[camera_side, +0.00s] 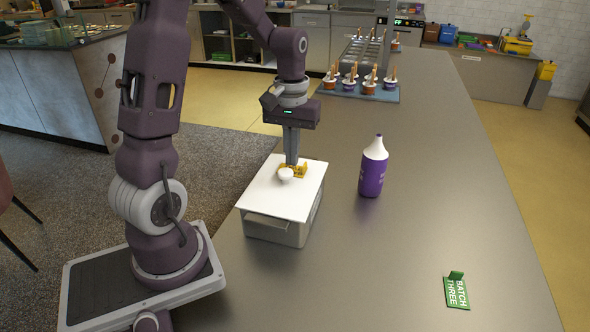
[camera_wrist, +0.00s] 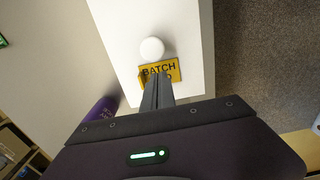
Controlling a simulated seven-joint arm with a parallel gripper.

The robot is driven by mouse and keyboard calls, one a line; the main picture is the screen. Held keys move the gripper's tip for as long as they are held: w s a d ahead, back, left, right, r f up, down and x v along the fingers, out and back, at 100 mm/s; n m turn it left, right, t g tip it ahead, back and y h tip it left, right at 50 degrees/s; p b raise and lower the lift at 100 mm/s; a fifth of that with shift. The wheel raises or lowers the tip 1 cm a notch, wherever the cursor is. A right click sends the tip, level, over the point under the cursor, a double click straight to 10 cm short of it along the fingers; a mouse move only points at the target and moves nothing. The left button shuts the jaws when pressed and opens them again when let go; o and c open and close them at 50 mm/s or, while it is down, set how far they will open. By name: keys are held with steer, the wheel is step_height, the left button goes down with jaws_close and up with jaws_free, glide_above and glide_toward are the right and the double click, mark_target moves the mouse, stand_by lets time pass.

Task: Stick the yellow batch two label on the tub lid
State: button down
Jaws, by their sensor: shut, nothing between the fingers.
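The yellow label (camera_side: 299,170) lies on the white lid (camera_side: 262,194) of the tub (camera_side: 272,232), just beside the lid's round white knob (camera_side: 286,175). In the wrist view the yellow label (camera_wrist: 163,71) shows the word BATCH, and its lower part is hidden behind my fingers. The knob (camera_wrist: 152,49) also shows there. My gripper (camera_side: 291,163) points down over the label with its fingers closed together. In the wrist view the fingertips (camera_wrist: 157,79) overlap the label's edge. I cannot tell whether they touch it.
A purple bottle with a white top (camera_side: 373,168) stands right of the tub. A green BATCH THREE label (camera_side: 457,291) lies on the counter at the front right. A blue tray (camera_side: 385,95) with several filled cups stands at the back. The counter (camera_side: 440,180) is otherwise clear nearby.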

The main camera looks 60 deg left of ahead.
steer(key=shift+f, duration=0.85)
stand_by(2.0)
steer(key=shift+r, duration=3.55)
step_height(320, 180, up, 7)
